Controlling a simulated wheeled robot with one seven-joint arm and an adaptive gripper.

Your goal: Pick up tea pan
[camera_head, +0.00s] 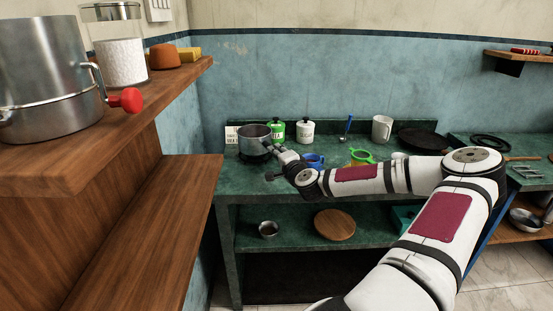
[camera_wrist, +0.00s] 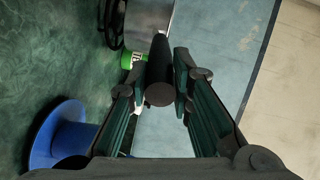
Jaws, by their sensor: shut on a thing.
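The tea pan (camera_head: 254,131) is a grey metal pot at the left end of the green counter. It is at the black burner; whether it touches it is hard to tell. My gripper (camera_head: 277,152) is at its front right side. In the wrist view, the pan's metal side (camera_wrist: 150,22) shows at the top, and its dark round handle (camera_wrist: 160,85) points toward me. My gripper (camera_wrist: 161,92) is shut on this handle, with one finger on each side.
A blue cup (camera_head: 313,161) and a green strainer-like item (camera_head: 361,156) stand right of the pan. Green (camera_head: 276,131) and white (camera_head: 305,131) canisters stand behind. A wooden shelf (camera_head: 150,110) with a large steel pot (camera_head: 45,75) is at near left.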

